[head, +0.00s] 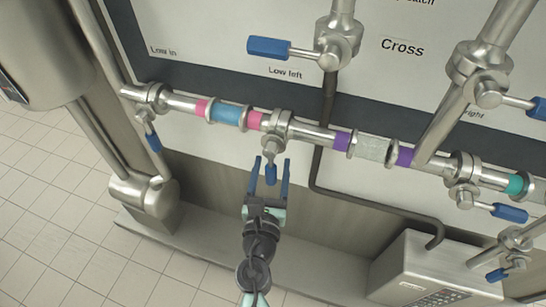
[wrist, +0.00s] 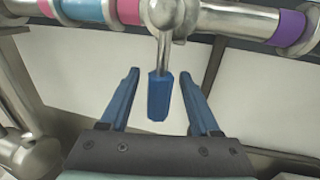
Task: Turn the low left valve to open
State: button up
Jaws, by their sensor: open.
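The low left valve (head: 275,127) sits on the horizontal steel pipe below the "Low left" label (head: 285,73). Its short lever hangs down toward me and ends in a blue grip (head: 270,174). My gripper (head: 271,163) is open, with one blue finger on each side of the grip. In the wrist view the blue grip (wrist: 159,97) stands between the two fingers (wrist: 158,74), with a gap on both sides. The fingers do not appear to touch it.
A blue-handled valve (head: 268,48) is above the label. Another valve (head: 152,138) hangs at the left, and several more are at the right. A thin bent pipe (head: 318,165) runs down right of my gripper to a steel box (head: 430,268). Tiled floor lies at left.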

jog(key=shift+w+d, duration=0.1)
jog(key=shift+w, duration=1.05)
grip_shut()
dwell(0.6)
